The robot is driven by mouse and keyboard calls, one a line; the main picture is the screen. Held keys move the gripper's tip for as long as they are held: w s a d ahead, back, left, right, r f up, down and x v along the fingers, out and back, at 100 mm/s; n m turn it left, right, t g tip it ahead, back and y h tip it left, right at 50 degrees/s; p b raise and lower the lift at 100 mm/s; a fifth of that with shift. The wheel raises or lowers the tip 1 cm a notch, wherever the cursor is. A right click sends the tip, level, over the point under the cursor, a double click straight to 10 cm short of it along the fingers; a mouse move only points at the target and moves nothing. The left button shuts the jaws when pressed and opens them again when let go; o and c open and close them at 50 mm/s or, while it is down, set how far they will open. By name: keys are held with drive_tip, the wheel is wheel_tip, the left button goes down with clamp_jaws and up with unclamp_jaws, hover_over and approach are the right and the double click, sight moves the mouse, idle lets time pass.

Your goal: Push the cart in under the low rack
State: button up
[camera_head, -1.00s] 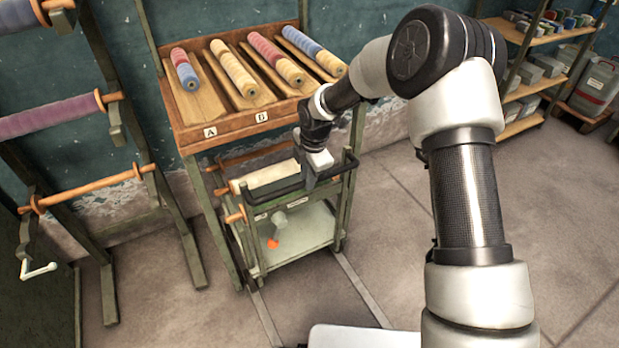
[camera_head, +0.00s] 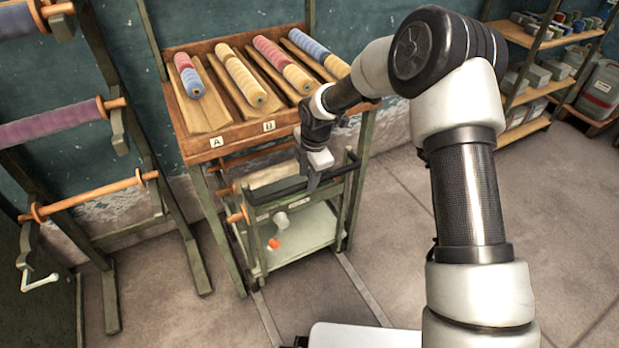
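The low rack (camera_head: 232,137) is a wooden slanted tray on green legs, labelled A and B, against the teal wall. The cart (camera_head: 310,246) is a green frame with a pale lower shelf and a dark handle bar (camera_head: 262,204). Its back part lies beneath the rack's tray; its front end sticks out toward me. My gripper (camera_head: 314,178) points down at the right part of the handle bar. The fingers are small and partly merge with the bar, so I cannot tell whether they grip it. A cream roll lies in the cart's top, and a small white item with an orange end sits on its shelf.
Two floor rails (camera_head: 362,288) run from under the cart toward me. A green stand with yarn rollers (camera_head: 90,204) is close on the left. Shelves with boxes (camera_head: 535,92) stand at the back right. The floor at right is open.

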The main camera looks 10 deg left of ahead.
drive_tip(key=shift+s, duration=0.1)
drive_tip(key=p+v, duration=0.3)
drive_tip(key=v, duration=1.4)
drive_tip(key=shift+r, duration=0.2)
